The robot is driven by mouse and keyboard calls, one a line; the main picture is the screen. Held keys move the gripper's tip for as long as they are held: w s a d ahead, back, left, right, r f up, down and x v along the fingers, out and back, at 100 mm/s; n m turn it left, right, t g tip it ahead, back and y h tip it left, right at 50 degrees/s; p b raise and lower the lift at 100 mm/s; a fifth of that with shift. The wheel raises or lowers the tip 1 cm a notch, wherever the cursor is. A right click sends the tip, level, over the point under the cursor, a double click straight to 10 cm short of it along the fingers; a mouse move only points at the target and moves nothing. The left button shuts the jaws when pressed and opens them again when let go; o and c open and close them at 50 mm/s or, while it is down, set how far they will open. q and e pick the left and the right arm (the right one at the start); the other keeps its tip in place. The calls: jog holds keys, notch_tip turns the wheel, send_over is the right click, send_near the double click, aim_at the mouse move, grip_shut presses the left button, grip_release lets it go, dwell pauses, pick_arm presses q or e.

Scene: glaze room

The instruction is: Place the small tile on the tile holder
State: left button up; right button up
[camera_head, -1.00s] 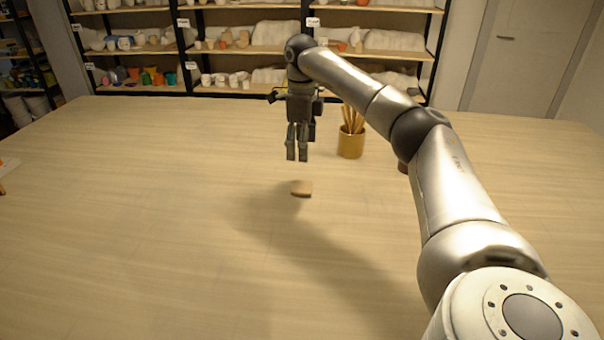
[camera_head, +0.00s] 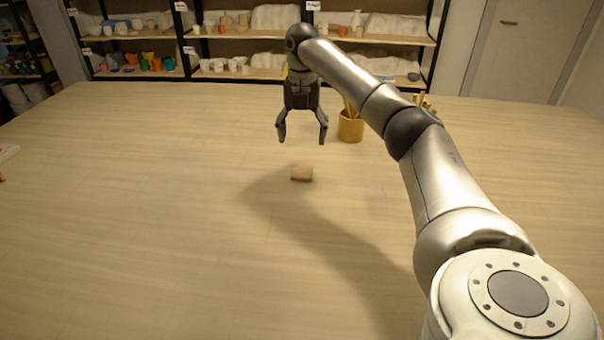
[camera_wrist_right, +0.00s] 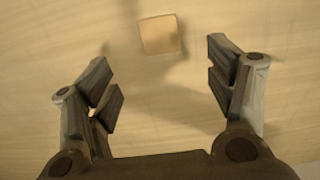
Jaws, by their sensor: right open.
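The small tile (camera_head: 302,174), a light brown square, lies flat on the table below my right gripper. In the right wrist view the tile (camera_wrist_right: 160,34) is beyond the fingertips, near the top centre. My right gripper (camera_head: 302,140) is open and empty, pointing down above the table and apart from the tile. Its two spread fingers (camera_wrist_right: 163,85) also show in the right wrist view. I cannot make out a tile holder in these views. My left gripper is not in view.
A yellow-brown pot (camera_head: 350,127) with wooden sticks stands right of my gripper, partly behind my right arm. Shelves of pottery (camera_head: 225,68) stand behind the table (camera_head: 130,220). Much of the tabletop is clear.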

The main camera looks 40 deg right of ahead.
send_over(302, 170)
notch_tip(302, 170, down, 6)
jog(key=shift+s+r+p, duration=0.15)
jog(key=shift+p, duration=0.15)
jog(key=f, duration=0.2)
jog(key=f+p, duration=0.1)
jog(key=f, duration=0.2)
jog(key=shift+w+d+f, duration=0.1)
jog(key=shift+w, duration=0.1)
jog(key=c, duration=1.2)
